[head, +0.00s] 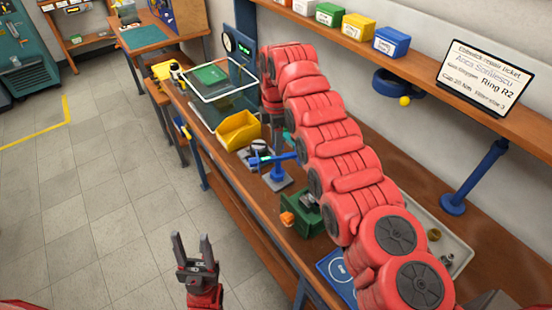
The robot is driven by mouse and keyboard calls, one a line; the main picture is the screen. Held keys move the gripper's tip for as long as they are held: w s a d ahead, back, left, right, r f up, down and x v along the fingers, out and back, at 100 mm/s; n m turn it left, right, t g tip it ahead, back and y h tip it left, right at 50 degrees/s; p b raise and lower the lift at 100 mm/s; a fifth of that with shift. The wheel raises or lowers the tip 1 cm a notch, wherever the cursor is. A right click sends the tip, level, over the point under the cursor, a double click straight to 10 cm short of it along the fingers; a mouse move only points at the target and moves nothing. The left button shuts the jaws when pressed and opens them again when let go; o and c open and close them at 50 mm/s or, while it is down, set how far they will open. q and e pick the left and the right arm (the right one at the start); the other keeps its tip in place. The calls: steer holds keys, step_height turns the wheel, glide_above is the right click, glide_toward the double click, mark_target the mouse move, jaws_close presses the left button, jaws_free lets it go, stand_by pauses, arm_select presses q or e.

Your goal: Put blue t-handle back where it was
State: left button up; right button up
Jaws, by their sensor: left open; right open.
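A blue T-shaped piece (277,168), with a crossbar on an upright post over a grey base, stands mid-bench. It may be the blue t-handle on a stand; I cannot tell the parts apart. My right arm reaches over the bench from the lower right and bends down at its far end. My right gripper (277,130) is a small dark shape there, just behind the blue piece; its fingers are mostly hidden. I cannot see whether it touches anything. My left gripper (193,247) is open and empty, pointing up over the floor in front of the bench.
A yellow bin (238,130), a clear-walled case (222,98) and a green box (303,214) stand on the bench. A grey tray (462,250) and a blue mat (335,275) lie nearer. The floor at left is free.

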steer(key=shift+s+r, duration=0.1)
steer(key=shift+r, duration=1.05)
